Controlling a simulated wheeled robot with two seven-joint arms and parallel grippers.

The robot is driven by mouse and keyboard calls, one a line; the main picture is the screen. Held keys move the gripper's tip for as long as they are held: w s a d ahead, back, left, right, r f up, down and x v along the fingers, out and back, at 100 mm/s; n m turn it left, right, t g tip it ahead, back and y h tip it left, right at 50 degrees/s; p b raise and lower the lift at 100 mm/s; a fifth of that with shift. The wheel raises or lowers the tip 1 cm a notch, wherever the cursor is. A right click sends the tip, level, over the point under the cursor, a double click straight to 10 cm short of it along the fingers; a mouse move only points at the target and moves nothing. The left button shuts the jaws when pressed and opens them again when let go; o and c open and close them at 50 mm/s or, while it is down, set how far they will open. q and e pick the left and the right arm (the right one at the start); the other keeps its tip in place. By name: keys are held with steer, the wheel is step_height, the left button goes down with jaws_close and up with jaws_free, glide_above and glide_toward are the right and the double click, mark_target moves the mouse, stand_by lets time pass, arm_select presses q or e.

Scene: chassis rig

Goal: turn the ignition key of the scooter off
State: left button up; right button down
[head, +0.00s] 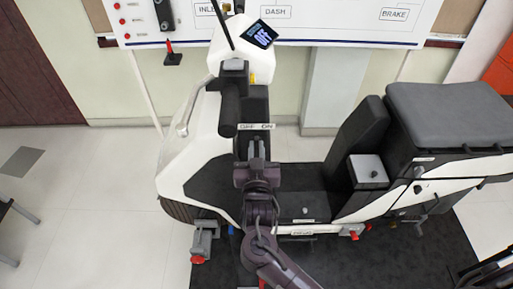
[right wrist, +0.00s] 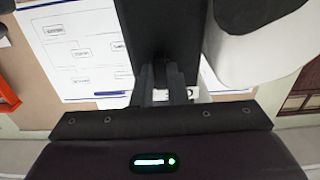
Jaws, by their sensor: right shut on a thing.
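The white and black scooter (head: 172,160) stands on a dark mat, its front to the left. An OFF/ON label (head: 257,126) sits on its dark front panel below the handlebar. My right gripper (head: 256,142) is at the panel just under this label, shut on the ignition key; the fingers hide the key, so its angle cannot be read. In the right wrist view, the narrow fingers (right wrist: 165,80) are close together against the dark panel, with a bit of the white label beside them. The dash display (head: 263,34) appears to read OFF. My left gripper is out of view.
The handlebar grip (head: 229,108) lies just left of and above my right gripper. A whiteboard (head: 340,20) with labels hangs behind. The floor at the left is mostly clear.

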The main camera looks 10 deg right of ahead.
steer(key=c, duration=1.4)
jaws_free()
steer(key=shift+c, duration=0.2)
steer(key=shift+s+a+f, duration=0.1)
steer(key=shift+s, duration=0.4)
steer(key=s+a+b, duration=0.1)
steer(key=s+b, duration=0.1)
steer(key=s, duration=0.4)
steer(key=shift+s+a, duration=0.15)
steer(key=shift+s, duration=0.15)
